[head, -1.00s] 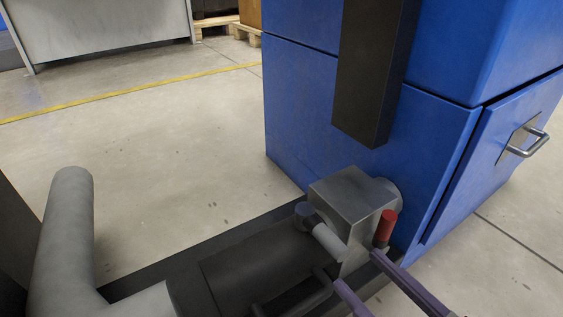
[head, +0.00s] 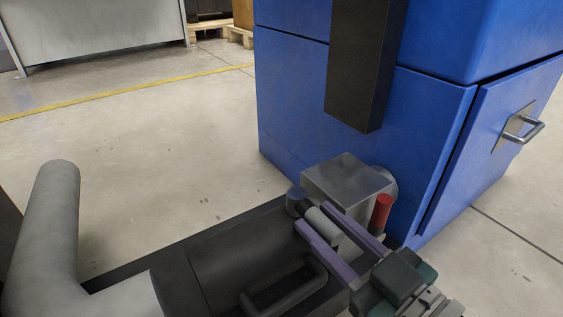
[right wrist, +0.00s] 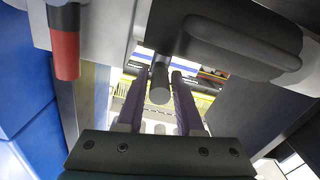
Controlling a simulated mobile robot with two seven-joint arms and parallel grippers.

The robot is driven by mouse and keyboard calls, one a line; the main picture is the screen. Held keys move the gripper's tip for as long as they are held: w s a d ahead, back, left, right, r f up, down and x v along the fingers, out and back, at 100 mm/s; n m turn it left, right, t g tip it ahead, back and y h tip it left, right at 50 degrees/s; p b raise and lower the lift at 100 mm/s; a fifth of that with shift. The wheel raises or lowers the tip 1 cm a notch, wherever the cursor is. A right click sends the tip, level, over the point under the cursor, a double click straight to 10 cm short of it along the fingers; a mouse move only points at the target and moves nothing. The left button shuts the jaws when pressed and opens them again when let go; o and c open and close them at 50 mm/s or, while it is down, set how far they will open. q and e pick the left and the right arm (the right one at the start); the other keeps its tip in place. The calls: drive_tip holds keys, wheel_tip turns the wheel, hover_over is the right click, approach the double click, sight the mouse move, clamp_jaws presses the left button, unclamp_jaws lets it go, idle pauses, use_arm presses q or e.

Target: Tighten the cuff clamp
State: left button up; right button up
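A metal block (head: 347,180) stands on the dark fixture in front of the blue cabinet. A light grey cylindrical handle (head: 323,224) with a dark blue-grey end piece (head: 297,200) lies at its left side. A red-tipped post (head: 381,212) stands at its right; it also shows in the right wrist view (right wrist: 66,52). I cannot tell which part is the cuff clamp. My right gripper (head: 314,216) has purple fingers, one on each side of the grey handle. In the right wrist view, the fingers (right wrist: 159,74) stand apart around a round grey end, with gaps beside it. My left gripper is out of view.
A dark bar handle (head: 285,293) curves up from the black housing (head: 225,250) just left of my right gripper. A black column (head: 359,70) hangs above the block. The blue cabinet (head: 300,110) closes off the back. Open floor (head: 170,150) lies to the left.

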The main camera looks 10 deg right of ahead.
clamp_jaws()
idle(1.0)
